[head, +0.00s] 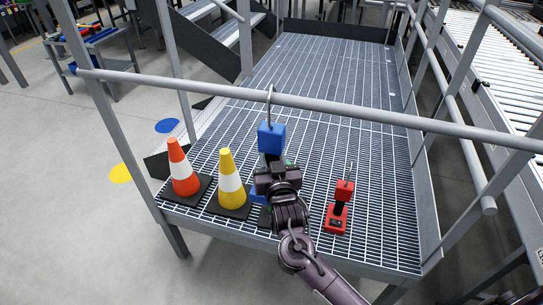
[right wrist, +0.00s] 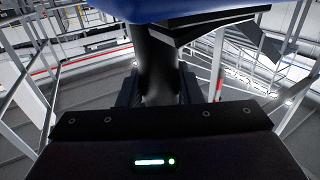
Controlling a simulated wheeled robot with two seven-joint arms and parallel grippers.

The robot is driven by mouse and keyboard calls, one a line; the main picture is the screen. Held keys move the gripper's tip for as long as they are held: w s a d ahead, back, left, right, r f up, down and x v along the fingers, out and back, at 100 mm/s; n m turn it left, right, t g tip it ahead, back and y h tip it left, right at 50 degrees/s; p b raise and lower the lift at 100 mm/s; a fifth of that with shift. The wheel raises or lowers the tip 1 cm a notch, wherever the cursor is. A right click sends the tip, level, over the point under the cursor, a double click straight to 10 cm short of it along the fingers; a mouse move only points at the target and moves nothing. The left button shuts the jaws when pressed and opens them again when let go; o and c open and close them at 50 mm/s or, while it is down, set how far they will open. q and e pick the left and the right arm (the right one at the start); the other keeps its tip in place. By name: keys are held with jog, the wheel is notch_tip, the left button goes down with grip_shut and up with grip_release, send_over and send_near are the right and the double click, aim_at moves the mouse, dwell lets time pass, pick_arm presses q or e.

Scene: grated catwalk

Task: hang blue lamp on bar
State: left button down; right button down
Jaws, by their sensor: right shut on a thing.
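The blue lamp (head: 271,137) is upright, with a thin wire hook on its top. In the head view the hook overlaps the grey bar (head: 360,112); I cannot tell whether it touches or rests on it. My right gripper (head: 273,172) is shut on the lamp's black neck, just under the blue block. In the right wrist view the neck (right wrist: 158,65) stands between the fingers below the blue underside (right wrist: 190,8). A patch of blue shows behind my gripper, and my arm hides much of the lamp's lower part. My left gripper is out of view.
A red lamp (head: 337,212) with a hook stands on the grated catwalk (head: 385,205) to the right. An orange cone (head: 182,170) and a yellow cone (head: 229,182) stand close on the left. The grating behind is clear. A roller conveyor (head: 500,60) runs along the right.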

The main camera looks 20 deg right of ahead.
jog(key=shift+r, duration=0.1)
jog(key=c, duration=0.9)
grip_release()
jog(key=shift+c, duration=0.2)
jog(key=shift+s, duration=0.1)
